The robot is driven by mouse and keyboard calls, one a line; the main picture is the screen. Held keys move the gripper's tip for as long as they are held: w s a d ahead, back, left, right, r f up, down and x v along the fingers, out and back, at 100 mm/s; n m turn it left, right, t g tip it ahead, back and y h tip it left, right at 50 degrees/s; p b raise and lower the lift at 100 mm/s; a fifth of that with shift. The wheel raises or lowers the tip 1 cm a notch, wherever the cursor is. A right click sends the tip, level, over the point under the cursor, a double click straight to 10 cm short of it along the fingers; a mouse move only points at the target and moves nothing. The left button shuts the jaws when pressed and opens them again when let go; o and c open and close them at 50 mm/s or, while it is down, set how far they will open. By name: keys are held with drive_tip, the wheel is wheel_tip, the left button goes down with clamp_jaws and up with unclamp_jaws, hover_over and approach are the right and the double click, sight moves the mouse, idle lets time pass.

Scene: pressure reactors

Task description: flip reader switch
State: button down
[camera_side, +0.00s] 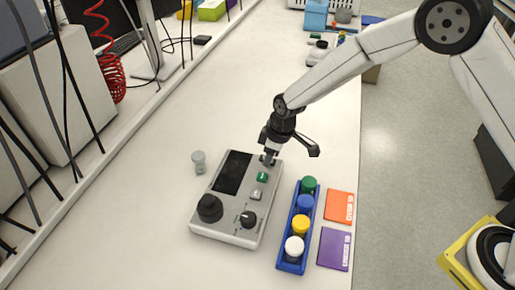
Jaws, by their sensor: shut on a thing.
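The reader (222,222) is a light grey box lying on the white bench, with a dark screen (232,173), a green button (262,177), a grey button (256,194) and two black knobs. My gripper (269,159) points down at the reader's far right corner, above the green button. It is shut on the small reader switch there. The fingers hide most of the switch, and which way it is set cannot be told.
A blue rack (282,264) with green, blue, yellow and white capped vials stands right of the reader. Orange (341,206) and purple (334,248) cards lie beside it. A small grey vial (198,161) stands to the left.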

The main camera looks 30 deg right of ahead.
drive_tip(key=shift+c, duration=2)
unclamp_jaws()
drive_tip(key=shift+r, duration=0.15)
drive_tip(key=shift+v, duration=3.75)
drive_tip(key=s+d+r+m+h, duration=0.1)
drive_tip(key=s+d+r+m, duration=0.2)
drive_tip(key=s+d+m, duration=0.6)
drive_tip(key=s+d, duration=0.7)
drive_tip(key=s, duration=0.4)
drive_tip(key=shift+d+t+h, duration=0.2)
drive_tip(key=shift+t+h, duration=0.2)
